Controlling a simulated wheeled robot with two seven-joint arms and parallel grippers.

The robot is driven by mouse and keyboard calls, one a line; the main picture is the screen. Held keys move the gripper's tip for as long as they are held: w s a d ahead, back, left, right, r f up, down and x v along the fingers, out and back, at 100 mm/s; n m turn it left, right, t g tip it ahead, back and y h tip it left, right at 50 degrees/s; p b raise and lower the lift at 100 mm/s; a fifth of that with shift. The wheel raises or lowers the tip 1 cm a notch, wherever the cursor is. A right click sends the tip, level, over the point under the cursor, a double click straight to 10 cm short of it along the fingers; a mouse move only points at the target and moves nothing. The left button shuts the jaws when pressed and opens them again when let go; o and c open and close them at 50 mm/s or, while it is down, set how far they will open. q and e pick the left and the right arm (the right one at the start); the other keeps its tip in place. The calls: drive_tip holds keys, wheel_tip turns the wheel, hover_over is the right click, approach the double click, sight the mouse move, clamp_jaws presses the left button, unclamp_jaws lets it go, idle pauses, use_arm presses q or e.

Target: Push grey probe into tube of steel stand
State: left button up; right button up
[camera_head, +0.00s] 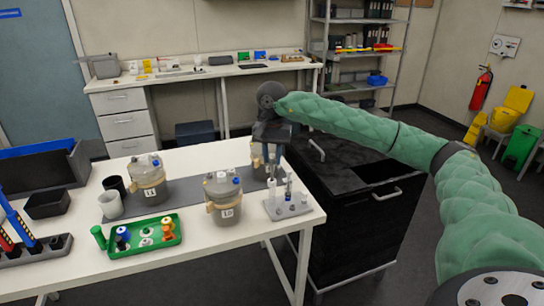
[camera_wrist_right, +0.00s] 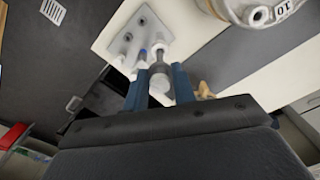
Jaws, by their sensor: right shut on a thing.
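The steel stand (camera_head: 291,209) is a small grey block at the right end of the white table, with several upright pieces on it, some blue-topped. In the right wrist view the stand (camera_wrist_right: 139,36) shows beyond the fingertips. My right gripper (camera_head: 272,160) points down above the stand's left side, in front of the rear vessel. In the right wrist view its two blue fingers (camera_wrist_right: 161,84) are shut on the grey probe (camera_wrist_right: 160,68), which has a white part between them. The probe's far end lies close to the stand; whether it is inside a tube cannot be told. My left gripper is not in view.
Lidded vessels stand on the table, one left (camera_head: 149,183) and one (camera_head: 224,203) just left of the stand. A green tray (camera_head: 172,240) holds small coloured parts. A black cabinet (camera_head: 350,215) stands right of the table. The table's front left is partly clear.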

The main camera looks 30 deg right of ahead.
sight(272, 173)
drive_tip(key=shift+f+b, duration=3)
drive_tip(key=shift+f, duration=0.35)
idle(4.6)
